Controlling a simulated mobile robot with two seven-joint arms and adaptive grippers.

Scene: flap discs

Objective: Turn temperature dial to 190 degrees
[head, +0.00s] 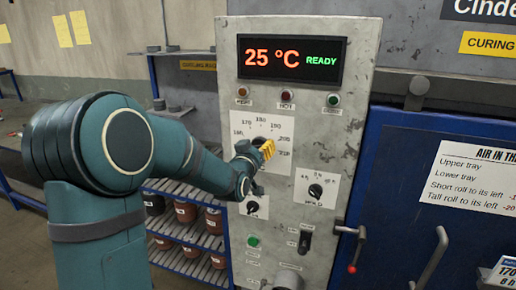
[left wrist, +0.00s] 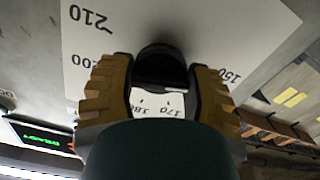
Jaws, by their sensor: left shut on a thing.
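The temperature dial is a black knob in front of a white scale plate (head: 276,126) on the grey control panel (head: 338,120). In the head view my left gripper (head: 262,150) covers most of it. In the left wrist view the dial (left wrist: 160,65) sits between the two yellow-padded fingers of my left gripper (left wrist: 160,88), which is shut on it. Printed numbers from about 150 to 210 ring the dial. Where the dial's pointer stands I cannot tell. The display (head: 291,60) reads 25 °C and READY. My right gripper is not in view.
A smaller black dial (head: 316,191) is right of the scale plate, and another (head: 253,208) is below it. A black switch (head: 305,241) and a red-tipped lever (head: 355,250) are lower right. A blue cabinet (head: 400,150) stands right. Shelves with pots (head: 188,240) are behind my arm.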

